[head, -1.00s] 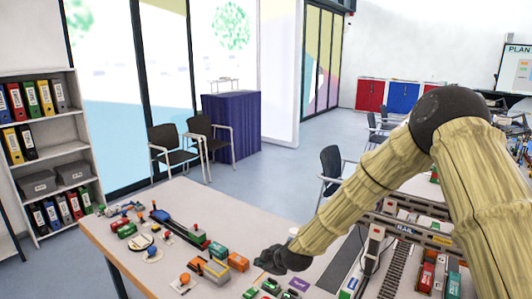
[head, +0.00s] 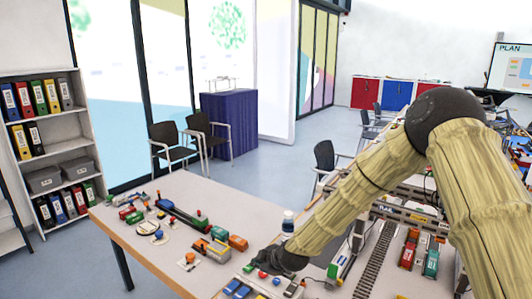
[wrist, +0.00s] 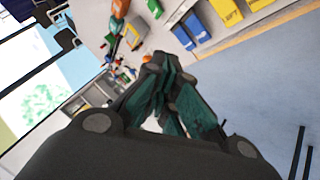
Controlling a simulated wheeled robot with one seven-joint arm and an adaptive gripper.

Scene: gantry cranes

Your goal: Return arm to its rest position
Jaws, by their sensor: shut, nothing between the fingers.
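My arm reaches in from the right of the head view in a ribbed tan sleeve, bent at a dark elbow. My gripper (head: 277,259) is dark and hangs over the table near its front edge, partly hidden by the forearm. In the wrist view my gripper (wrist: 158,62) shows its fingers brought together at the tips, with nothing between them. It looks apart from the objects below, though the exact gap is hard to tell.
The table (head: 140,237) carries several small toy vehicles and blocks, including an orange one (head: 238,243). A small bottle (head: 288,222) stands behind the gripper. Rails (head: 374,262) and a gantry (head: 410,215) lie to the right. A shelf (head: 90,130) and chairs stand beyond.

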